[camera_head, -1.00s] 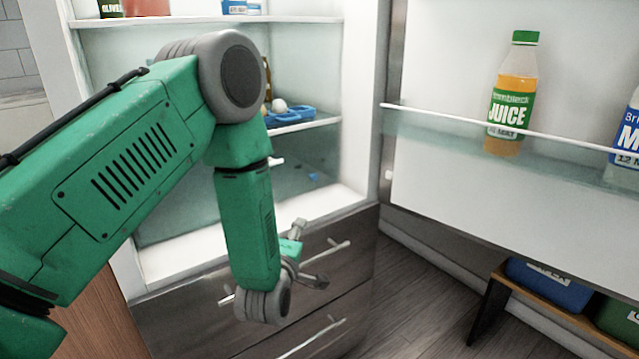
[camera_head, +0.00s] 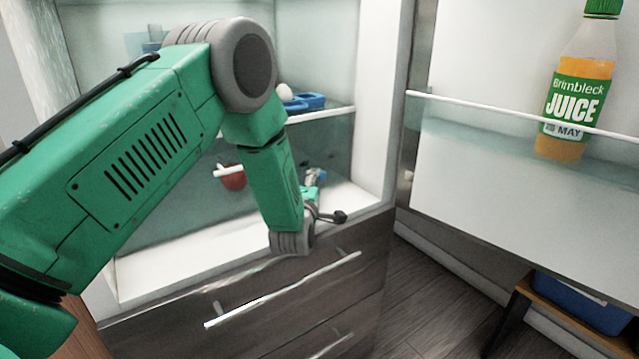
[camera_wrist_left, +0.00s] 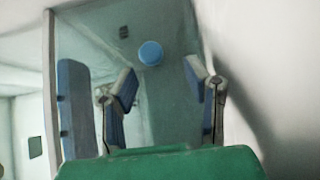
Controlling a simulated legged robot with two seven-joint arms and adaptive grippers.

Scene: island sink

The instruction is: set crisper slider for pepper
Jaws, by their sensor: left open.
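The crisper's clear greenish front (camera_head: 170,215) is low in the open fridge, with a white handle (camera_head: 226,171). A red rounded item (camera_head: 234,183) shows behind it, partly hidden by my left arm; I cannot tell whether it is a pepper. My left gripper (camera_head: 326,197) is open and empty near the right end of the crisper front. In the left wrist view, a round blue knob (camera_wrist_left: 150,53) sits on the clear panel beyond and between my open left fingers (camera_wrist_left: 162,92), apart from them. A small dark mark (camera_wrist_left: 123,32) is up-left of it. My right gripper is out of view.
A blue tray (camera_head: 303,103) with a white egg-like item is on the shelf above. The open fridge door at right holds a juice bottle (camera_head: 575,100) behind a rail. Dark drawers (camera_head: 240,285) lie below. A blue bin (camera_head: 580,300) stands under the door.

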